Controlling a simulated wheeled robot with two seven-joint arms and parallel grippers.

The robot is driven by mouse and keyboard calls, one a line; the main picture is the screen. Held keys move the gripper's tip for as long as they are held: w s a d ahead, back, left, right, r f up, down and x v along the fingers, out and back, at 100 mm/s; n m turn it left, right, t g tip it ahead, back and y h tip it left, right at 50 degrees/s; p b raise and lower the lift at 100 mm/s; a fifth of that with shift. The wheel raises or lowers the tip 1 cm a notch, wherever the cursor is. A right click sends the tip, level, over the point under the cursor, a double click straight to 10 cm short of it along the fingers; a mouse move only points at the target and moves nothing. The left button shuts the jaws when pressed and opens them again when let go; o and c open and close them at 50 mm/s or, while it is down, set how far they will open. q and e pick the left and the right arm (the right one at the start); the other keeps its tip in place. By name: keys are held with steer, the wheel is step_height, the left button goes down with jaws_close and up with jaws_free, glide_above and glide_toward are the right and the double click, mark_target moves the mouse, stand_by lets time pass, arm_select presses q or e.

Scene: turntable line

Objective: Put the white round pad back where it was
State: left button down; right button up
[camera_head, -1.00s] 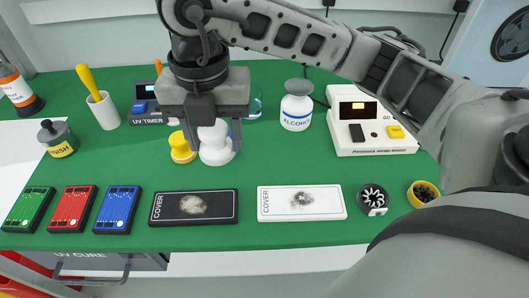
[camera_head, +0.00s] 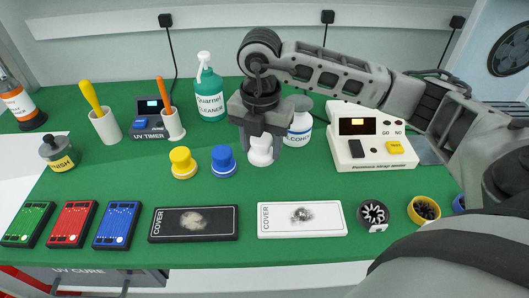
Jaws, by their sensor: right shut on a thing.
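My right gripper (camera_head: 261,138) is shut on the white round pad (camera_head: 261,152) and points down. The pad is upright and shows below the fingers, right of the blue round pad (camera_head: 223,161) and the yellow round pad (camera_head: 183,163), in front of the alcohol bottle (camera_head: 300,124). I cannot tell whether the pad touches the green mat (camera_head: 330,180). My left gripper is not in view.
The black cover (camera_head: 215,233) and white cover (camera_head: 325,225), each with a smudge, lie in front. Behind stand the Quartet cleaner bottle (camera_head: 210,98) and UV timer (camera_head: 149,128). The strap tester (camera_head: 365,150) is at right. Green, red and blue boxes line the front left.

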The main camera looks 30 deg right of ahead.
mark_target(264, 155)
steer(key=shift+w+d+f, duration=0.1)
steer(key=shift+d+f, duration=0.1)
steer(key=shift+f, duration=0.05)
steer(key=f, duration=0.3)
steer(key=shift+w+d+p, duration=0.1)
steer(key=shift+d+p, duration=0.25)
steer(key=shift+p, duration=0.05)
steer(key=shift+f, duration=0.45)
steer(key=shift+f, duration=0.15)
steer(key=o, duration=1)
steer(key=shift+o, duration=0.2)
